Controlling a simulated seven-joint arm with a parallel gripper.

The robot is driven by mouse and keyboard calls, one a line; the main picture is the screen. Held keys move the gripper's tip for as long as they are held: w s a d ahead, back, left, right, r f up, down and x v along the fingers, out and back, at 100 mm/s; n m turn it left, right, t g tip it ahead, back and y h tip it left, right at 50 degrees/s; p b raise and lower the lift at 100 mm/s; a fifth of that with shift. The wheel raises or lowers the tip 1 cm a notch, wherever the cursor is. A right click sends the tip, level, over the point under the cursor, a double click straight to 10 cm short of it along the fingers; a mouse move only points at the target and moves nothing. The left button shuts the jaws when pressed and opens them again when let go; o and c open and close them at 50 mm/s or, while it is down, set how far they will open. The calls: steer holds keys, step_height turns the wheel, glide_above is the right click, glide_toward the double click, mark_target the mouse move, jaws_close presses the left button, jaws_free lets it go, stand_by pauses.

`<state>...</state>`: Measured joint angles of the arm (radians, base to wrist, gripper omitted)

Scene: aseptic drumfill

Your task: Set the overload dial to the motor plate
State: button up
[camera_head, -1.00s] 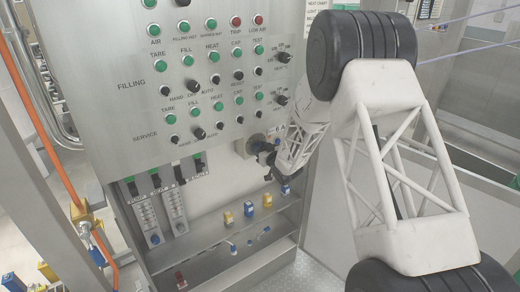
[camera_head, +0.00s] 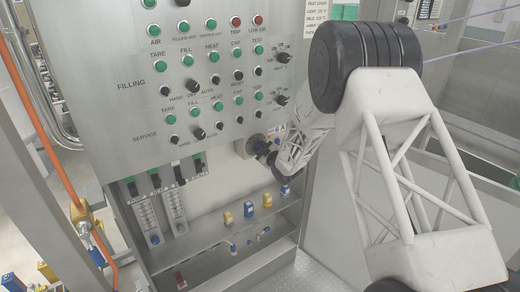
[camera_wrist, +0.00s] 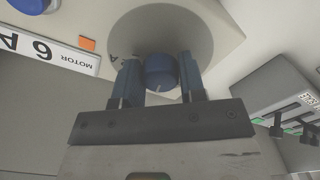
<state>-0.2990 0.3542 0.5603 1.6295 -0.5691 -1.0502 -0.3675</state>
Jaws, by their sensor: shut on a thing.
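The overload dial (camera_wrist: 162,72) is a blue round knob with a pale mark on its near rim, on a round grey disc (camera_wrist: 205,35) of a pale housing. My gripper (camera_wrist: 160,80) is shut on the knob, one finger on each side. The motor plate (camera_wrist: 45,47) is a white label at the left of the wrist view, seen upside down, reading "MOTOR" and "6 A". In the head view the housing (camera_head: 240,148) sits low on the right of the panel, with my gripper (camera_head: 266,152) in front. The dial's scale is mostly hidden.
An orange square (camera_wrist: 87,42) and a blue button (camera_wrist: 30,5) lie beside the dial. The steel panel (camera_head: 130,60) carries several green buttons and black selector knobs. Below, a shelf (camera_head: 225,232) holds small yellow and blue blocks.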

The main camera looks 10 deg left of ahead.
steer(key=shift+n, duration=1)
steer(key=o, duration=0.9)
steer(key=shift+d, duration=0.1)
steer(key=shift+v, duration=3.85)
steer(key=shift+r, duration=0.1)
